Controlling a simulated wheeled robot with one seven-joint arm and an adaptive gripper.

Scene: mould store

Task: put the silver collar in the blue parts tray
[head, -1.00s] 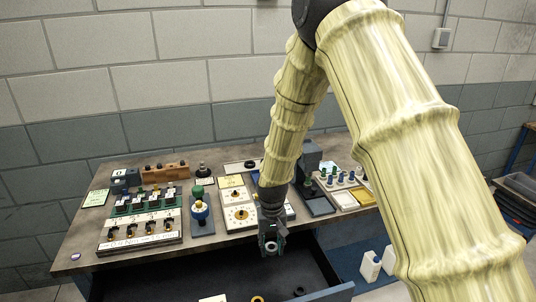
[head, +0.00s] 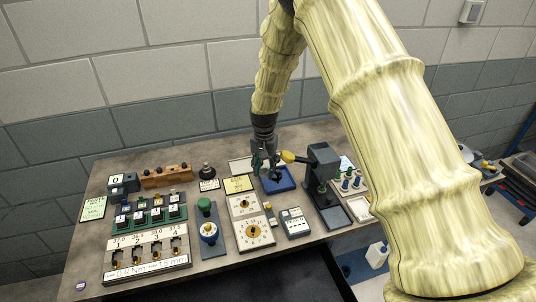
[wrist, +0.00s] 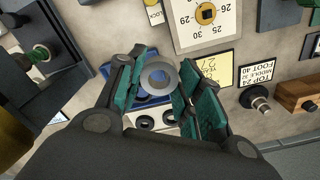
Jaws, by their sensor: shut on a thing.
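The silver collar (wrist: 158,76) is a grey ring held between the green-padded fingers of my gripper (wrist: 160,88) in the wrist view. In the head view my gripper (head: 264,164) points down over the blue parts tray (head: 284,186), toward the back of the bench. The collar is too small to make out there. In the wrist view the tray (wrist: 138,101) lies below and behind the collar, partly hidden by the fingers. The collar appears to be above the tray; the exact gap cannot be told.
A dark grey press-like stand (head: 324,165) is close to the right of the tray. A dial panel (head: 247,210) and a small white-faced box (head: 295,222) stand in front. A yellow note (head: 238,184) lies to the left. The dark drawer (head: 240,287) is at the bench's front.

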